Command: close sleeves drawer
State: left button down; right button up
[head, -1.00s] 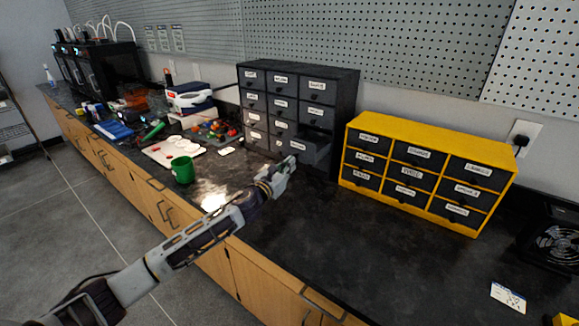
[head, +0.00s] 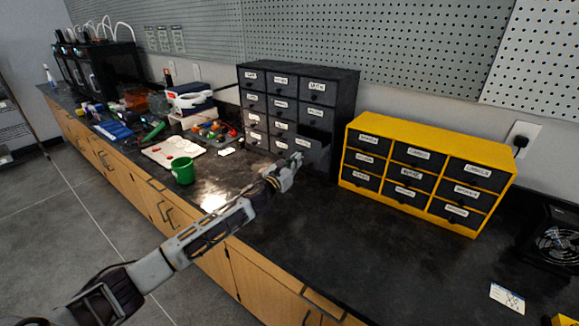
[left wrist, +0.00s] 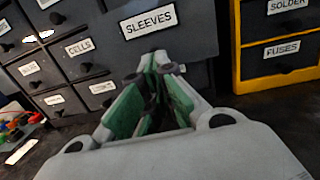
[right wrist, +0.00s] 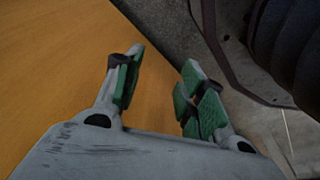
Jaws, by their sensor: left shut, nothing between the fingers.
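My right gripper (right wrist: 158,72) is open and empty, beside a wooden surface.
A yellow drawer unit (head: 440,152) stands right of the chest. A green mug (head: 183,171), a white board (head: 171,150) and small loose parts lie to the left. The black counter (head: 330,235) is clear in front of the yellow unit.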

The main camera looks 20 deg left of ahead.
aim_at(303, 155)
pick_arm(q)
jog(key=x, duration=0.2)
jog(key=shift+w+d, duration=0.15)
jog(key=shift+w, duration=0.1)
jog(key=shift+x, duration=1.15)
jog(key=shift+d+b+x, duration=0.2)
jog(key=shift+b+x, duration=0.2)
jog(key=shift+x, duration=0.95)
pick_arm(e)
jog(key=shift+w+a+r, duration=0.2)
jog(key=shift+a+r, duration=0.05)
jog(key=shift+r, duration=0.4)
jog(key=shift+w+a+r, duration=0.2)
jog(key=shift+r, duration=0.4)
pick_arm(q)
jog(key=shift+r, duration=0.15)
pick_arm(e)
jog(key=shift+d+f, duration=0.1)
